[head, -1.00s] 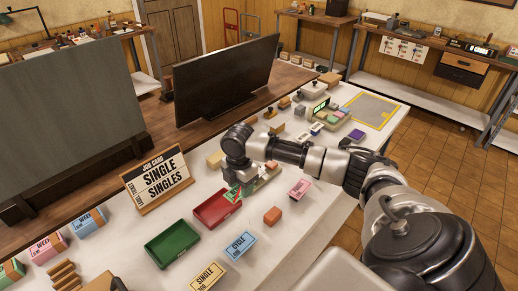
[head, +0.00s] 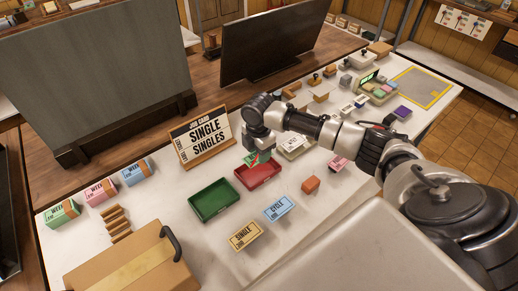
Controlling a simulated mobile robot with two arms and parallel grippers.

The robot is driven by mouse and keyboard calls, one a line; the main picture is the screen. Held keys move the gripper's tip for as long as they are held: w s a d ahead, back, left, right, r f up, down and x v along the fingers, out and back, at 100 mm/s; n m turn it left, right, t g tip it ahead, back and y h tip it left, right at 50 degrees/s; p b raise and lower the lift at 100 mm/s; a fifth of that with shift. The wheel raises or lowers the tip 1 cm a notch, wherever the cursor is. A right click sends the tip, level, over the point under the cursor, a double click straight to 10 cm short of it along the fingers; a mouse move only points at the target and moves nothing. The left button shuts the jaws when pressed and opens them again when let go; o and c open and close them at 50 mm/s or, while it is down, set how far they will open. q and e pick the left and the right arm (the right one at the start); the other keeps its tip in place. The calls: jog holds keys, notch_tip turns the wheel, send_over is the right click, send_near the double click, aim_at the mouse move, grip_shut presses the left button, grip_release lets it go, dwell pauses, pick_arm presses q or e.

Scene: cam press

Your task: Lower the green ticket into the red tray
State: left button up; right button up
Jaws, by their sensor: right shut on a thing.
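The red tray (head: 271,180) sits on the white table near the middle of the head view, just right of the green tray (head: 214,200). My right gripper (head: 256,150) points down over the back left of the red tray. It is shut on the green ticket (head: 255,159), whose small green and white face shows below the fingers. The ticket is tilted and overlaps the tray's back left rim in the picture; I cannot tell whether it touches. The fingertips are partly hidden. My left gripper is not in view.
A job card (head: 206,137) reading "SINGLE SINGLES" stands behind the trays. A blue CYCLE stack (head: 279,208), a yellow SINGLE stack (head: 245,236) and an orange block (head: 311,184) lie in front. A cardboard box (head: 130,265) stands at the front left.

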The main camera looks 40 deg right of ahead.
aim_at(259, 171)
jog(key=shift+f+b, duration=0.3)
jog(key=shift+f, duration=0.2)
notch_tip(259, 171, down, 2)
jog(key=shift+f+b, duration=0.2)
jog(key=shift+b, duration=0.45)
jog(key=shift+f+b, duration=0.35)
jog(key=shift+f, duration=0.55)
jog(key=shift+p, duration=0.3)
jog(key=shift+f+b, duration=0.55)
jog(key=shift+f, duration=0.5)
